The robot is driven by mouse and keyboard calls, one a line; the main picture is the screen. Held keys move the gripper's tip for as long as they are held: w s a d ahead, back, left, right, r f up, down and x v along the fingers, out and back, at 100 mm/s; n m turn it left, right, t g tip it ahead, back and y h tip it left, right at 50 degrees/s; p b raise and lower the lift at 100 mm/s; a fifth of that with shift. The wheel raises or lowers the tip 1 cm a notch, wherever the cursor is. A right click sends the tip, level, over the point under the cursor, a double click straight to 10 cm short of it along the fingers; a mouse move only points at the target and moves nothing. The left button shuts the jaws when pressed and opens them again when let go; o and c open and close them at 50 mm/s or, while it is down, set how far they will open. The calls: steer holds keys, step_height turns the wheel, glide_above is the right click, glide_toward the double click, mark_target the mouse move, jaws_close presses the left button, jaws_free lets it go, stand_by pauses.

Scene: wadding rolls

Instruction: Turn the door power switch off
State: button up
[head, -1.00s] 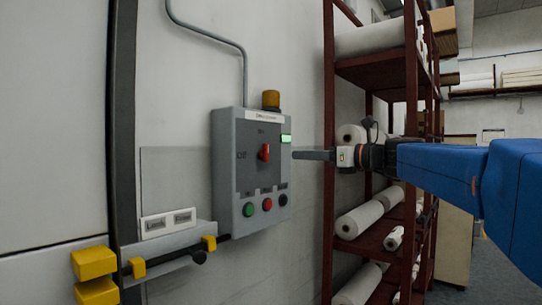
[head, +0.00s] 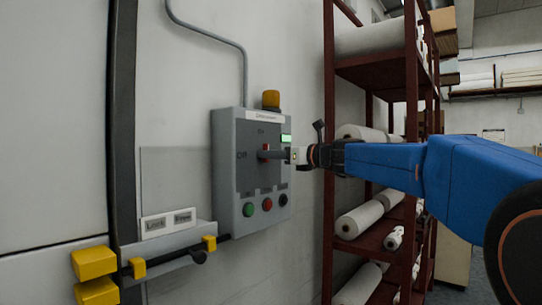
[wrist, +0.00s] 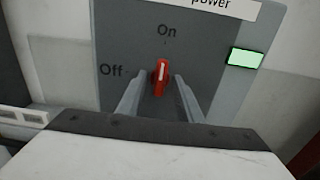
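The red door power switch (wrist: 161,72) sits on the grey control box (head: 225,170). In the wrist view its white mark points up toward "On", with "Off" to its left. The green indicator (wrist: 245,58) on the box is lit. My gripper (wrist: 160,78) has one finger on each side of the red knob, with a gap visible on both sides. In the head view my gripper (head: 268,154) reaches the box face from the right and partly hides the knob.
Green (head: 249,209), red (head: 267,204) and black (head: 283,200) buttons sit below the switch. An amber beacon (head: 271,99) tops the box. A dark red rack (head: 328,200) with white rolls stands close on the right. A door rail with yellow blocks (head: 95,262) is lower left.

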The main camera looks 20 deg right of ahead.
steer(key=shift+w+a, duration=0.1)
steer(key=shift+w, duration=0.05)
steer(key=c, duration=0.8)
steer(key=shift+o, duration=0.2)
steer(key=shift+n, duration=0.3)
steer(key=n, duration=1.7)
steer(key=shift+a+f, duration=0.1)
steer(key=shift+f, duration=0.1)
steer(key=shift+n, duration=0.3)
